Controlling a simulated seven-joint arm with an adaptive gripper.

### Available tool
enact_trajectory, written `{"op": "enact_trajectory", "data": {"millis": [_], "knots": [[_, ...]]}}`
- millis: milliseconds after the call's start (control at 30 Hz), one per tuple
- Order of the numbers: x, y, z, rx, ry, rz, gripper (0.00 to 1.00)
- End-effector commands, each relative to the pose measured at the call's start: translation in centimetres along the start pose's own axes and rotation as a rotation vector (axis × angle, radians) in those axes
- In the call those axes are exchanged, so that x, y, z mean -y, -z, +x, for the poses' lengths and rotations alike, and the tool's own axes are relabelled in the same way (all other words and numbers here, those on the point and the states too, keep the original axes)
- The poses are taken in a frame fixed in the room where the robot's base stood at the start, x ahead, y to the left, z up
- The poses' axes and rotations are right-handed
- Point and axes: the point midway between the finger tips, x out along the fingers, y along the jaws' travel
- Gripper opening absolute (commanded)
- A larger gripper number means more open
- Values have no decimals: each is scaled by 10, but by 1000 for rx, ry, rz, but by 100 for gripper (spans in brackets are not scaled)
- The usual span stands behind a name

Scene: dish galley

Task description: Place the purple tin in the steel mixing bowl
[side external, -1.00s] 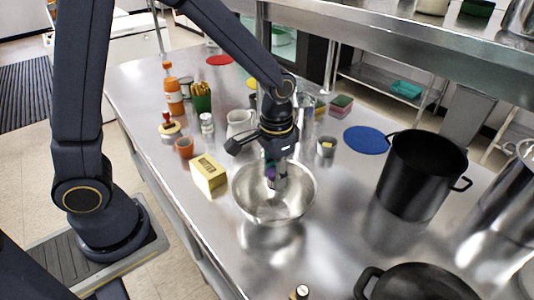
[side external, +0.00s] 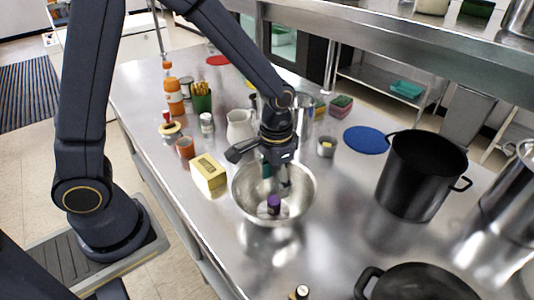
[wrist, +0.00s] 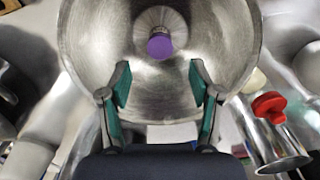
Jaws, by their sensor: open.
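The purple tin (side external: 273,205) is inside the steel mixing bowl (side external: 240,208), low in it. In the wrist view the purple tin (wrist: 159,46) shows its purple end, within the steel mixing bowl (wrist: 85,40). My gripper (side external: 277,180) is over the bowl, with its fingers apart and nothing between them. In the wrist view my gripper (wrist: 160,88) shows two green-padded fingers spread wide, with the tin beyond their tips and apart from them.
A yellow box (side external: 209,174) stands close to the bowl's left. A white pitcher (side external: 239,126) and a small metal cup (side external: 326,147) are behind it. A tall black pot (side external: 424,175) stands to the right, and a black pan (side external: 415,284) is in front.

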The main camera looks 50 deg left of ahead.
Motion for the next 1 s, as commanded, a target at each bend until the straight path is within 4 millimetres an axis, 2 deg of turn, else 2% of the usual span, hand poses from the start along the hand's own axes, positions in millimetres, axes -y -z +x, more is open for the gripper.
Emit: {"op": "enact_trajectory", "data": {"millis": [567,900,1000], "knots": [[0,0,-4,-1,0,0,63],[0,1,-57,-5,0,0,63],[0,0,-67,-2,0,0,63]]}}
